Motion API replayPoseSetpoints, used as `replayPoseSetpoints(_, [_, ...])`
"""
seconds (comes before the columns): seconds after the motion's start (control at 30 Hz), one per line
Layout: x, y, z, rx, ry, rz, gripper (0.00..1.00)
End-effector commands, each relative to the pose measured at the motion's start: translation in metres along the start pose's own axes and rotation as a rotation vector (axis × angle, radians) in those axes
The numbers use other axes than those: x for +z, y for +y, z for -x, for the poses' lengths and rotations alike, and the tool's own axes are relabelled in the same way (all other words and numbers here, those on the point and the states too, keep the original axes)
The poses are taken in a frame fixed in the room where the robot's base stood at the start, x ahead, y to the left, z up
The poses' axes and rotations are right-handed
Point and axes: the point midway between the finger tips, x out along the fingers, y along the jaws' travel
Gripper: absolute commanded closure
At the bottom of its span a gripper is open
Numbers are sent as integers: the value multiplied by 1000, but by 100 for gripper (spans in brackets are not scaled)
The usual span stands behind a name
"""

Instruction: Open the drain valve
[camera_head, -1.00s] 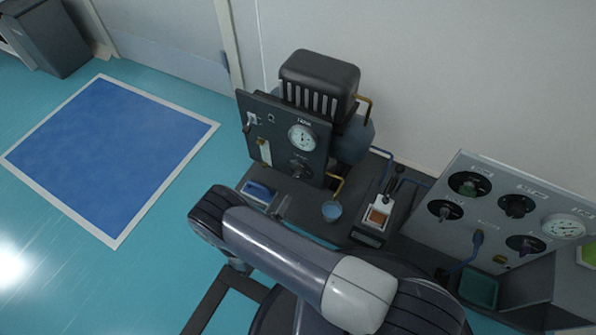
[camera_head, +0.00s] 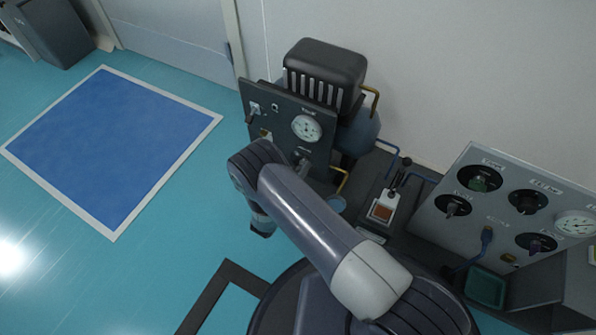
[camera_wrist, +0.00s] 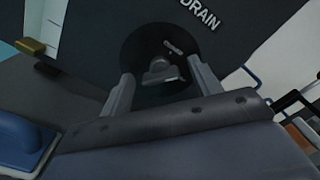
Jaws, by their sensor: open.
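The drain valve knob (camera_wrist: 160,72) is a small grey handle on a black round dial, with the label DRAIN above it on a dark panel (camera_wrist: 100,25). In the wrist view my gripper (camera_wrist: 161,80) is open, with one finger on each side of the knob. I cannot tell whether the fingers touch it. In the head view the dark panel (camera_head: 270,118) carries a white gauge (camera_head: 306,128), and the knob (camera_head: 302,156) shows just above my arm. My arm hides the gripper's fingers there.
A ribbed black unit (camera_head: 325,70) and blue tank (camera_head: 362,130) stand behind the panel. A grey panel with several knobs (camera_head: 470,200) is at right. A small tray with an orange patch (camera_head: 382,210) lies between. A blue item (camera_wrist: 18,140) shows at lower left in the wrist view.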

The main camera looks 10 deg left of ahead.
Motion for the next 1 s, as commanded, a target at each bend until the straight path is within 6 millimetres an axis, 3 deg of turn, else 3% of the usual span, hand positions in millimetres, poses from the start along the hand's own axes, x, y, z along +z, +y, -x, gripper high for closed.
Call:
replayPoseSetpoints(0.1, [0, 0, 0, 0, 0, 0, 41])
replayPoseSetpoints(0.63, [0, 0, 0, 0, 0, 0, 84])
replayPoseSetpoints(1.0, [0, 0, 0, 0, 0, -64, 85])
